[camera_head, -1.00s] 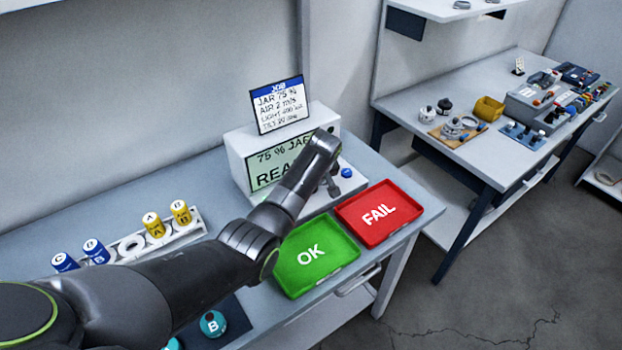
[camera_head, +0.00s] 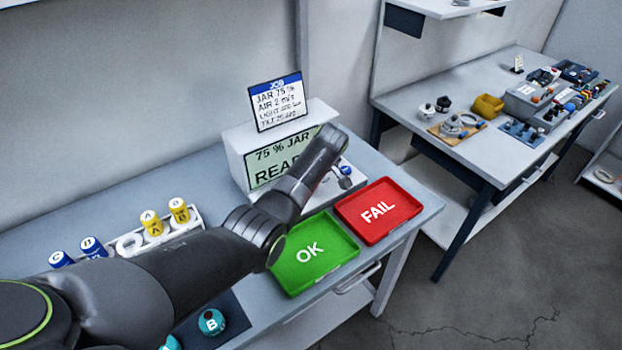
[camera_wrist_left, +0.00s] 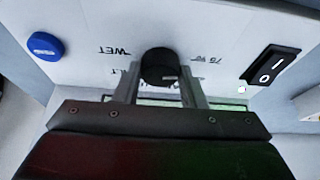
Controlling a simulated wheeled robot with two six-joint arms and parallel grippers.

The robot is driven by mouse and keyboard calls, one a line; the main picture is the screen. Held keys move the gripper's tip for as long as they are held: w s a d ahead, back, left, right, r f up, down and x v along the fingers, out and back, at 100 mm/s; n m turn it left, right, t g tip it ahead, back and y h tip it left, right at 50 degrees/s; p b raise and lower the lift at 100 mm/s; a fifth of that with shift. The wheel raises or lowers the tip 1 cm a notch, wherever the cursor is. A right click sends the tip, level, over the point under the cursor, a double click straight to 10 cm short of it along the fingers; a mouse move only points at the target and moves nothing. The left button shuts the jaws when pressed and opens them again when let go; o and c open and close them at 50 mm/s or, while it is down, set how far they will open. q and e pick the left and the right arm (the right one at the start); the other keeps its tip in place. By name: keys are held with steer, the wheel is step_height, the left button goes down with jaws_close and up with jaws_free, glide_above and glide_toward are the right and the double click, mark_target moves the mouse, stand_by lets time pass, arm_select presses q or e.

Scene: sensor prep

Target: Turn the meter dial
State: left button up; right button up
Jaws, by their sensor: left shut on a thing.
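The black round meter dial (camera_wrist_left: 160,66) with a white mark shows in the left wrist view on the meter's white face, between printed labels including "WET" and one like "75 %". My left gripper (camera_wrist_left: 160,80) has one finger on each side of the dial and is shut on it. The white meter box (camera_head: 236,160) stands on the bench in the head view, its green screen (camera_head: 268,166) reading "75 % JAR" and "REA…", the rest hidden by my arm. In that view my left gripper (camera_head: 345,178) is at the meter's front right, and the dial is hidden. My right gripper is not in view.
A blue button (camera_wrist_left: 45,46) and a black rocker switch (camera_wrist_left: 272,64) flank the dial. A job card (camera_head: 278,102) stands on the meter. A green OK tray (camera_head: 290,278) and red FAIL tray (camera_head: 400,205) lie in front. A jar rack (camera_head: 196,214) is at left.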

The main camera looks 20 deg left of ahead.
arm_select(q)
steer(key=o, duration=1)
steer(key=v, duration=1.7)
steer(key=shift+r+b, duration=0.25)
steer(key=shift+b, duration=0.2)
steer(key=shift+f, duration=0.15)
